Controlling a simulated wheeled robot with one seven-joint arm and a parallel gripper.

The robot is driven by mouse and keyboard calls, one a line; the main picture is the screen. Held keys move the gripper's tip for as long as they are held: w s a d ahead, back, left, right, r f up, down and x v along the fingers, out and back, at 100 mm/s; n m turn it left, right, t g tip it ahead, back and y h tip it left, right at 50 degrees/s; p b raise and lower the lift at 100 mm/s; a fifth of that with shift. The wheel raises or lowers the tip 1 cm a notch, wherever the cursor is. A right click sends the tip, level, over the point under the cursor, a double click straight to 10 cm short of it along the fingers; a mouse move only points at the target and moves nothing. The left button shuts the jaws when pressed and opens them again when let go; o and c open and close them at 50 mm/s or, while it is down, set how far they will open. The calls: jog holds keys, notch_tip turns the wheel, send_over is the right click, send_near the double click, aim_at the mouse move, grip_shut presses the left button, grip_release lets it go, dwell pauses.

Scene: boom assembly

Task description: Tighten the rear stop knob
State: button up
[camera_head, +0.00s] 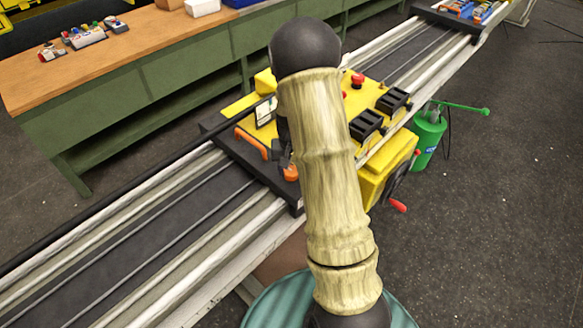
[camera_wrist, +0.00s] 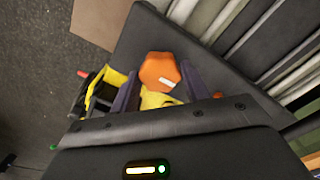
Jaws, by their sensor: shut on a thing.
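The orange stop knob (camera_wrist: 159,71) sits on the dark plate (camera_wrist: 140,38), between the two fingers of my gripper (camera_wrist: 156,84) in the wrist view. My gripper is shut on this knob. In the head view the orange knob (camera_head: 290,172) shows beside my pale arm link, near the front corner of the dark carriage plate (camera_head: 262,178). My gripper (camera_head: 283,160) is partly hidden behind my arm there. Whether the knob is turned tight cannot be told.
A yellow control box (camera_head: 350,105) with black blocks and a red button stands on the carriage. An orange handle (camera_head: 251,142) lies left of the knob. Long rails (camera_head: 120,240) run diagonally. A wooden-topped green workbench (camera_head: 150,45) is behind, and a green cylinder (camera_head: 427,138) stands right.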

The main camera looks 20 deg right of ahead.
jog(key=shift+w+d+r, duration=0.1)
jog(key=shift+w, duration=0.05)
jog(key=o, duration=1)
notch_tip(320, 180, up, 17)
jog(key=b, duration=0.2)
jog(key=shift+r, duration=0.15)
jog(key=s+a+f+n+t, duration=0.1)
jog(key=s+a+f+n, duration=0.1)
jog(key=s+a, duration=0.3)
jog(key=s+a+f+n+t, duration=0.1)
jog(key=s+a+f, duration=0.3)
jog(key=s, duration=0.7)
jog(key=shift+s+a+f+n+t, duration=0.25)
jog(key=shift+s+a+n+t, duration=0.05)
jog(key=shift+a+n, duration=0.5)
